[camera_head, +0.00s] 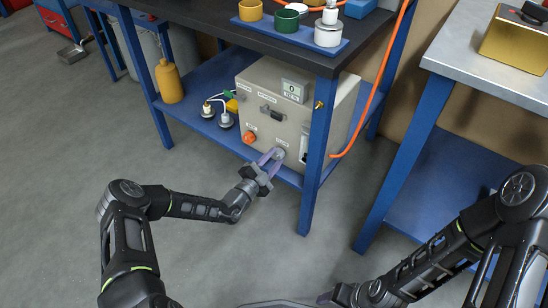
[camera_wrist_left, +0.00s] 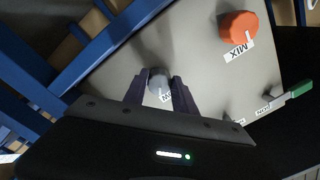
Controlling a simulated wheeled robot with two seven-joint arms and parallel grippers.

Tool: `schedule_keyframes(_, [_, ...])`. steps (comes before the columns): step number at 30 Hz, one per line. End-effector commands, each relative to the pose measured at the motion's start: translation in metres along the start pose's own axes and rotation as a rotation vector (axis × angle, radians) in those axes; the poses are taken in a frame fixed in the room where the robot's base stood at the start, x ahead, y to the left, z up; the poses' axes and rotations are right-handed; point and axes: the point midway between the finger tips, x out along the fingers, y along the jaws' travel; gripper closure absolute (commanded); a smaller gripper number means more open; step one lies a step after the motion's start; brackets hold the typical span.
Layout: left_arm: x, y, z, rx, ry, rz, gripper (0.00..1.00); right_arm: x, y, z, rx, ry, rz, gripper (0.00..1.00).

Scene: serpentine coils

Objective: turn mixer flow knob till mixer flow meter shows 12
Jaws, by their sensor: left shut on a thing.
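The beige mixer cabinet (camera_head: 254,92) stands on the blue lower shelf. Its small display (camera_head: 294,90) reads 0, with fine print below. An orange knob (camera_head: 249,138) is on its front; in the left wrist view this orange knob (camera_wrist_left: 238,25) has a label reading MIX. A grey knob (camera_head: 279,152) sits low on the front. My left gripper (camera_head: 269,160) is shut on it; in the left wrist view the grey knob (camera_wrist_left: 159,82) lies between the two fingers, its label mostly hidden. My right gripper (camera_head: 326,298) is low at the bottom edge, its fingers unclear.
A blue table leg (camera_head: 318,150) stands just right of the left gripper. An orange hose (camera_head: 374,92) hangs at the cabinet's right. Small fittings with cables (camera_head: 208,110) and a yellow bottle (camera_head: 169,82) stand on the shelf to the left. The floor in front is clear.

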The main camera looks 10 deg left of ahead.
Motion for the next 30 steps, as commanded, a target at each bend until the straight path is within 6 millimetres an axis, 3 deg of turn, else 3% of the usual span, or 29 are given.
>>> schedule_keyframes(30, [-0.001, -0.004, -0.001, 0.962, 0.035, -0.008, 1.00, -0.029, -0.018, 0.009, -0.013, -0.022, -0.011, 0.46])
